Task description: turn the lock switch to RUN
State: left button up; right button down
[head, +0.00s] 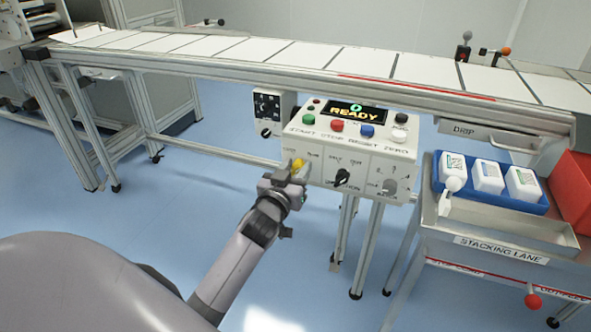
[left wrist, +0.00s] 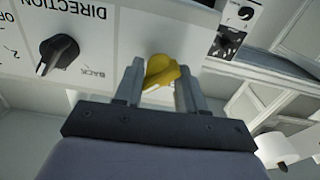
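The yellow lock switch (head: 297,165) is a knob at the lower left of the white control box (head: 330,186). Small labels sit above it, and the right one seems to read RUN. In the left wrist view the yellow knob (left wrist: 161,73) stands slanted between the two fingers of my left gripper (left wrist: 159,88). The fingers are drawn in close and seem to touch the knob on both sides. In the head view my left gripper (head: 290,180) covers the knob's lower part. My right gripper is not in view.
A black DIRECTION knob (head: 342,177) and a grey knob (head: 389,186) sit to the right. Coloured buttons and a READY display (head: 355,112) are above. The conveyor (head: 230,72) runs overhead. A blue tray (head: 530,208) with white bottles stands right.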

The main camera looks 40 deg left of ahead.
pick_arm(q)
jog(key=c, duration=0.5)
jog(key=shift+a+f, duration=0.1)
jog(key=shift+f, duration=0.1)
dwell(0.6)
jog(key=o, duration=1)
jog(key=shift+s, duration=0.1)
jog(key=shift+r, duration=0.1)
jog(key=p+v, duration=0.1)
jog(key=v, duration=0.6)
